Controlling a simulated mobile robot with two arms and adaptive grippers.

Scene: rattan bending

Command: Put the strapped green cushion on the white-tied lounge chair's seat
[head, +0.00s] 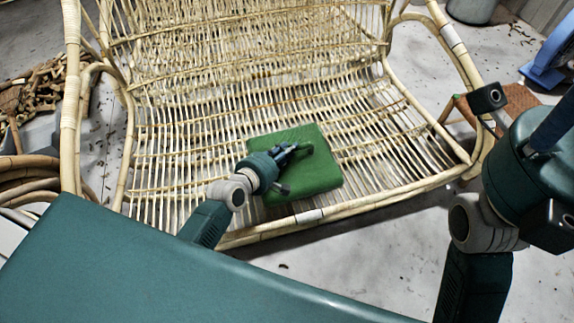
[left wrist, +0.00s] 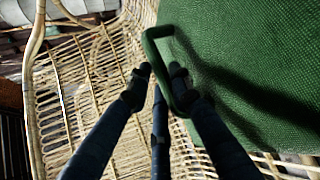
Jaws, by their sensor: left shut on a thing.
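The green cushion (head: 318,178) is over the front middle of the rattan lounge chair's seat (head: 180,165). I cannot tell whether its underside touches the slats. Pale wraps show on the chair's right arm (head: 450,37) and front rail (head: 310,215). My left gripper (head: 290,152) is shut on the cushion's green strap. In the left wrist view the strap (left wrist: 154,42) passes between the fingertips (left wrist: 158,76), and the cushion (left wrist: 255,70) fills the right side. My right gripper (head: 556,125) is only partly in view at the right edge, and its fingertips are hidden.
A teal surface (head: 150,270) fills the lower left foreground. Coiled rattan (head: 30,180) lies left of the chair. A blue object (head: 550,55) and a reddish-brown stool (head: 510,105) stand at the right. The seat around the cushion is bare.

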